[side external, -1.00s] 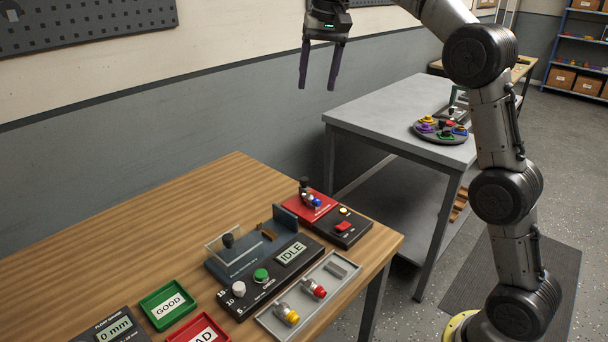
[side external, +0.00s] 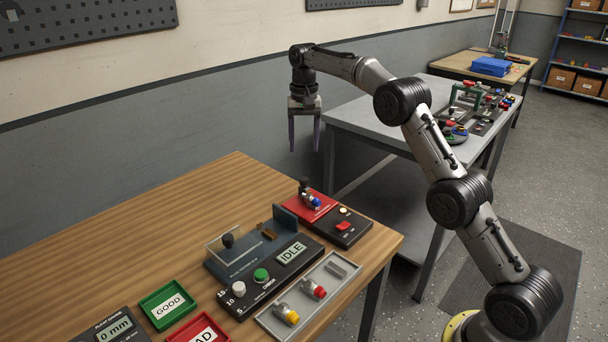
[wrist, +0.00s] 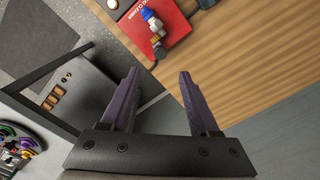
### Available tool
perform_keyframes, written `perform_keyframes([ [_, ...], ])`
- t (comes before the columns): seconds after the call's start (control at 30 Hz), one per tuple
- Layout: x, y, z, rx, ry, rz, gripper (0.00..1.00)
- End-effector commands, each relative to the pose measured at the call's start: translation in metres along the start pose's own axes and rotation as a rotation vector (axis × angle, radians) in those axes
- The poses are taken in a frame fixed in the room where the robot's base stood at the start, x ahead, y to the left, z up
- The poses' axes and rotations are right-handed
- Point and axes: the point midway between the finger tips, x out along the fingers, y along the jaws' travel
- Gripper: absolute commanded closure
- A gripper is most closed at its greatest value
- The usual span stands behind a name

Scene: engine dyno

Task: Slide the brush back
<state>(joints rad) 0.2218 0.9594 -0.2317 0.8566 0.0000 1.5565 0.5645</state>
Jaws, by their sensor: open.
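My gripper (side external: 304,148) hangs fingers down, open and empty, above and behind the wooden bench's far right corner. In the wrist view its purple fingers (wrist: 158,75) are apart with nothing between them. On the bench a dark blue-grey fixture (side external: 238,262) has a clear guard, a black knob (side external: 228,240) and an upright end plate (side external: 285,217). A small brown piece (side external: 266,226) sits by that plate; I cannot tell whether it is the brush. A red base (side external: 322,208) holds a blue-capped brass part (side external: 310,201), also seen in the wrist view (wrist: 152,22).
A black panel reads IDLE (side external: 291,255). A grey tray (side external: 334,284) holds parts with yellow and red ends. A black box (side external: 345,233) has a red button. Green GOOD (side external: 168,305) and red BAD trays stand front left. A grey table (side external: 372,124) is behind. The bench's left is clear.

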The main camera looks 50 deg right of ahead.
Motion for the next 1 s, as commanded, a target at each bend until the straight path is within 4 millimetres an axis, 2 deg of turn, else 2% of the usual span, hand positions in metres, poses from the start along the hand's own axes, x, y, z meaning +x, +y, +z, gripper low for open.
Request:
perform_keyframes([
  [0.3, 0.061, 0.000, 0.001, 0.000, -0.004, 0.003, 0.38],
  [0.5, 0.088, 0.000, 0.001, 0.000, -0.002, 0.001, 0.38],
  [0.7, 0.099, 0.000, 0.001, 0.000, 0.000, 0.000, 0.38],
  [0.97, 0.100, 0.000, 0.001, 0.000, -0.001, 0.000, 0.38],
  [1.0, 0.100, 0.000, 0.001, 0.000, -0.001, 0.000, 0.44],
])
